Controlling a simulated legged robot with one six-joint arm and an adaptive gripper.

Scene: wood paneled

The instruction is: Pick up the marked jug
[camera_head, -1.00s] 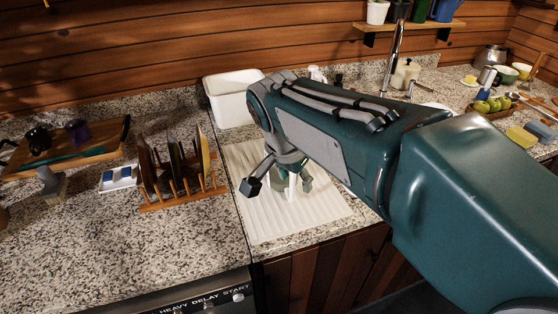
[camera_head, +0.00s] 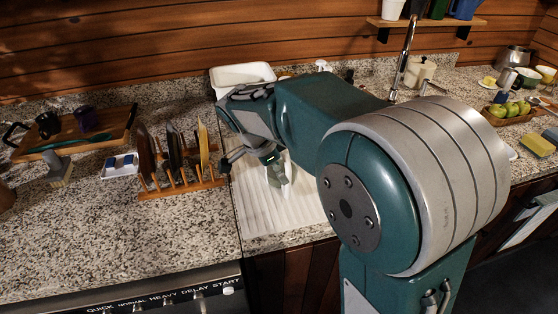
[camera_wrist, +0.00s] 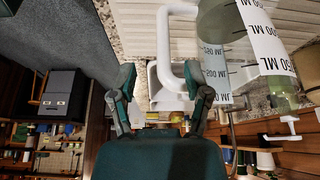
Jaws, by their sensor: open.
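The marked jug is a clear, greenish vessel with white bands of black ML figures and a white handle. In the wrist view the jug (camera_wrist: 265,55) fills the upper right, and its handle (camera_wrist: 176,48) reaches left, ahead of the space between my fingertips. In the head view the jug (camera_head: 282,180) stands on the white ribbed drainboard and is partly hidden by my gripper and arm. My gripper (camera_wrist: 165,86) is open and empty, its two fingers apart with the handle beyond them. In the head view my gripper (camera_head: 252,160) is close to the jug's upper left.
A wooden plate rack (camera_head: 182,186) with several plates stands just left of the drainboard (camera_head: 252,220). A white basin (camera_head: 240,75) is behind. A tap (camera_head: 404,60) rises at the back right. The counter at front left is bare.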

